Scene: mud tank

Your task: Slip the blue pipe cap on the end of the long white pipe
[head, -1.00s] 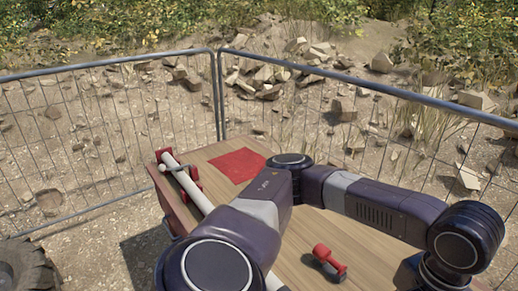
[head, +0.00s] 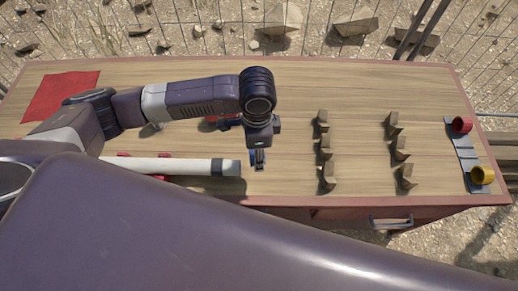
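The long white pipe (head: 165,165) lies along the near left part of the table, with a dark band (head: 217,167) close to its right end. My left gripper (head: 258,160) points down just right of that end, with a small gap between them. A small blue piece (head: 252,155), which looks like the blue pipe cap, shows at its fingers; the fingers seem closed on it and hide most of it. Whether it lines up with the pipe is hard to tell. My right gripper is not in view; a large arm link of mine fills the foreground.
A grey rack (head: 462,155) at the right end holds a red cap (head: 461,125) and a yellow cap (head: 481,175). Two rows of wooden V-shaped supports (head: 325,150) stand empty between. A red mat (head: 60,96) lies at left. A red item (head: 215,119) is partly behind my forearm.

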